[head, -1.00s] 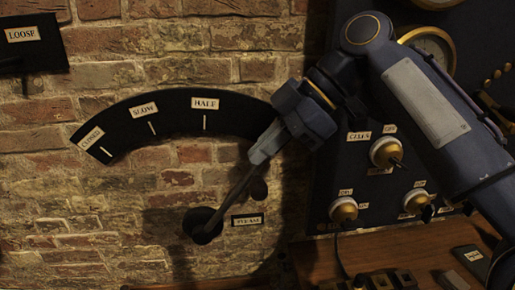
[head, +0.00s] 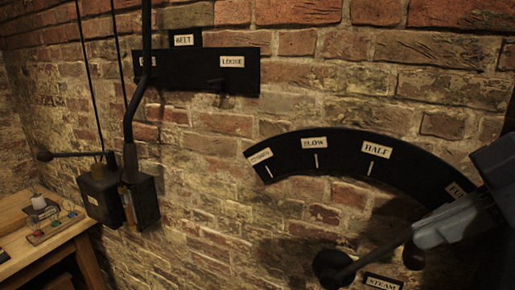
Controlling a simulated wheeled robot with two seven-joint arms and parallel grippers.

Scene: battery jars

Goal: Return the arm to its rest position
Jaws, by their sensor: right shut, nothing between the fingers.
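My right gripper (head: 432,232) is at the right edge of the head view, partly cut off by the frame. Its fingers are shut with nothing visible between them. They overlap the outer end of the dark steam lever (head: 372,259); I cannot tell whether they touch it. The lever slants up to the right from its round pivot (head: 331,267), below the black curved scale (head: 340,150). The scale's last label, at its right end, is partly hidden by my right gripper. My left gripper is not in view.
A black belt plate (head: 190,72) with a LOOSE label is on the brick wall (head: 205,150). A wooden table (head: 40,240) with small items is at the lower left. A dark knob (head: 413,257) sits beside the lever.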

